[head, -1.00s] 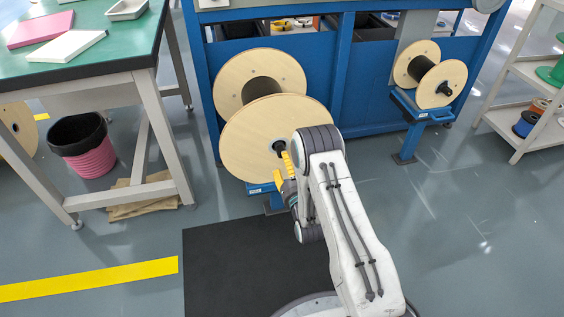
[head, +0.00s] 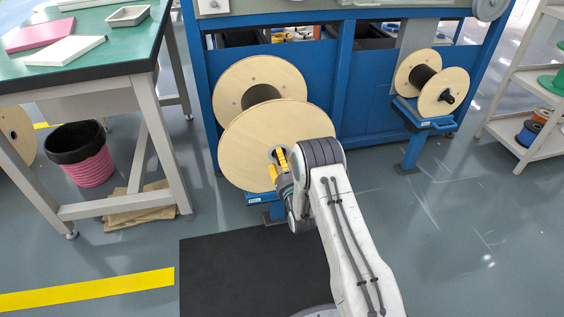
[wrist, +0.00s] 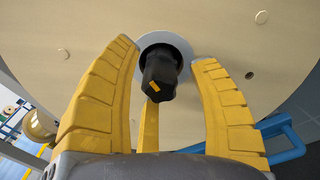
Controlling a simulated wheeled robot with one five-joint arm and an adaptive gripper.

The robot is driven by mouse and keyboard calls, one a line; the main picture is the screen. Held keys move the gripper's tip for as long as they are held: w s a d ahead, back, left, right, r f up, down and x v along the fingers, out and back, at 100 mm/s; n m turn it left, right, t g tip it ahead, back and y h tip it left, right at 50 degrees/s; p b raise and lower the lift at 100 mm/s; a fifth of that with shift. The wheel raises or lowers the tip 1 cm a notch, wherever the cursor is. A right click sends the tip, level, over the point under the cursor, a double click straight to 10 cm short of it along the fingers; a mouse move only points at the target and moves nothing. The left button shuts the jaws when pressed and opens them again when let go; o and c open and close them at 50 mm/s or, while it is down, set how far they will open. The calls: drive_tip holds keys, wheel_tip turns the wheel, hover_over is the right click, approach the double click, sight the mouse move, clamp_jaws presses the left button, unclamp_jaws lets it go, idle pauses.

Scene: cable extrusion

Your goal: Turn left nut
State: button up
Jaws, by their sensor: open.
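The left nut (wrist: 160,75) is a black knob with a small yellow mark, on a grey washer (wrist: 183,45) at the centre of the large wooden spool (head: 250,135). In the wrist view the yellow fingers of my gripper (wrist: 166,50) stand open on either side of the nut, with a gap visible on each side. In the head view my gripper (head: 277,165) is in front of the spool's near flange. There the nut is mostly hidden behind the fingers.
A smaller spool (head: 455,90) with its own black nut (head: 447,97) sits on a blue stand to the right. A workbench (head: 95,75) and a pink bin (head: 88,160) stand at left. A black mat (head: 235,270) covers the floor in front.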

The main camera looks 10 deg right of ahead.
drive_tip(key=shift+c, duration=0.2)
clamp_jaws()
idle(0.4)
drive_tip(key=shift+r, duration=0.1)
